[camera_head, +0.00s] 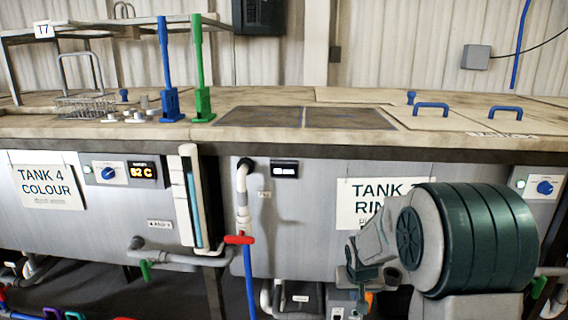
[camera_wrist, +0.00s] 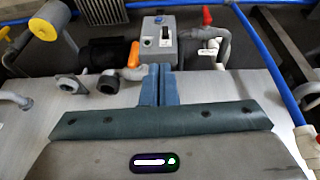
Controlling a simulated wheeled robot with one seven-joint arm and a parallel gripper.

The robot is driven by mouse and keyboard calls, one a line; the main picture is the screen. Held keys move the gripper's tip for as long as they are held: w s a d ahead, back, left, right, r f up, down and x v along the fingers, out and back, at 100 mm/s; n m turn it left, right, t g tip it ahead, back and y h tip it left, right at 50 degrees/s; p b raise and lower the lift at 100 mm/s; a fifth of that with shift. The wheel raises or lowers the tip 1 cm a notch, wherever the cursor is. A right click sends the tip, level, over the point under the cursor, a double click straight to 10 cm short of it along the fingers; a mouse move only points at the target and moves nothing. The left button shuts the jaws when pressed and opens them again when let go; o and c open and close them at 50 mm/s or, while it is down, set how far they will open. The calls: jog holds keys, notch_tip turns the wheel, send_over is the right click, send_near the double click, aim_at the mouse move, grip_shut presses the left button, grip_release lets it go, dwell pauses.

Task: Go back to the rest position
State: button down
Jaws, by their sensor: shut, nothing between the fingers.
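My gripper (camera_wrist: 158,70) shows in the wrist view with its two blue-grey fingers together, shut and empty. It points toward pipework and a grey control box (camera_wrist: 159,40) with a switch. In the head view my arm is at the lower right, folded in front of the tank with the partly hidden "RIN..." label (camera_head: 362,205). The fingertips are hard to make out there.
The tank 4 front (camera_head: 100,215) stands to the left, with an 82 C display. A red-handled valve (camera_head: 239,240) and pipes stick out between the tanks. Blue and green upright tools (camera_head: 200,70) stand on the worktop (camera_head: 260,97). A blue pipe (camera_wrist: 265,60) crosses the wrist view.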

jog(key=s+a+r+p, duration=0.2)
jog(key=s+r+p, duration=0.6)
jog(key=s+r, duration=0.4)
jog(key=s+a+r+g+y+p, duration=0.1)
jog(key=s+r+p, duration=0.8)
jog(key=s+r, duration=0.4)
notch_tip(320, 180, up, 6)
jog(key=shift+s+a+f+n, duration=0.15)
jog(key=shift+a+n, duration=0.15)
jog(key=shift+a, duration=0.05)
